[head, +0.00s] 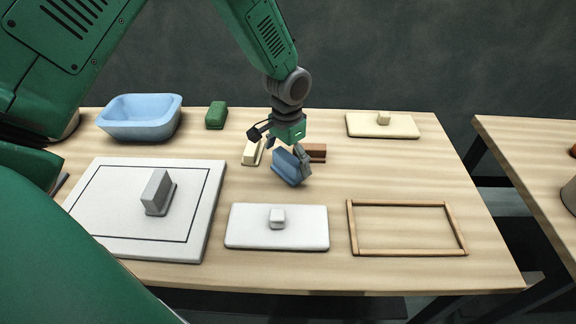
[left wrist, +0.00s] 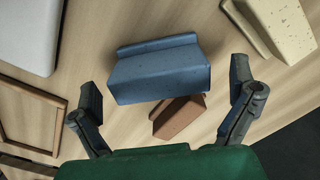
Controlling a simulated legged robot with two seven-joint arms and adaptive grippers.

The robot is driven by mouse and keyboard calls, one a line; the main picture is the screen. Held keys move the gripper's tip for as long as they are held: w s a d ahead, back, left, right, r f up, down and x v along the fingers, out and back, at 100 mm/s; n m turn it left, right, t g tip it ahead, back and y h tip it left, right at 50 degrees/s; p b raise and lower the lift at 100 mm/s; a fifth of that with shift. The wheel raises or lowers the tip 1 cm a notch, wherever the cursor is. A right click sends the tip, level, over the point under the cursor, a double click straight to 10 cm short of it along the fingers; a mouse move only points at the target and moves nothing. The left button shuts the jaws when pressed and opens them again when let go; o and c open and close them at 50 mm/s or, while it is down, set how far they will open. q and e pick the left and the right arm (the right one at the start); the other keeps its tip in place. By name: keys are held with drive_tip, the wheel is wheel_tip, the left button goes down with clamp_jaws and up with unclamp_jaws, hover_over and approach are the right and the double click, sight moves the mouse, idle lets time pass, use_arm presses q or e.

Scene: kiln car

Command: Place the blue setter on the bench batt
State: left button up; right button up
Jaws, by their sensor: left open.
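The blue setter (head: 287,168), a block with a stepped edge, lies on the bench beneath my left gripper (head: 288,154). It also shows in the left wrist view (left wrist: 160,72), between the two spread fingers and apart from both. My left gripper is open and empty, close over the setter. A large pale slab (head: 205,205) with a dark rectangular outline lies at the left and looks like the bench batt. A grey setter (head: 156,193) stands inside its outline. My right gripper is not in view.
A brown setter (head: 314,153) and a cream setter (head: 250,154) lie close beside the blue one. A white slab with a knob (head: 245,230), a wooden frame (head: 403,204), a cream slab (head: 362,128), a green block (head: 216,115) and a blue basin (head: 140,125) stand around.

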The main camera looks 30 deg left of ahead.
sight(287, 166)
use_arm(q)
wheel_tip(287, 166, down, 3)
drive_tip(key=shift+w+a, duration=0.1)
drive_tip(key=shift+w, duration=0.05)
drive_tip(key=shift+d+r, duration=0.1)
drive_tip(key=shift+d, duration=0.25)
drive_tip(key=c, duration=1.2)
drive_tip(key=shift+a, duration=0.3)
drive_tip(key=shift+c, duration=0.8)
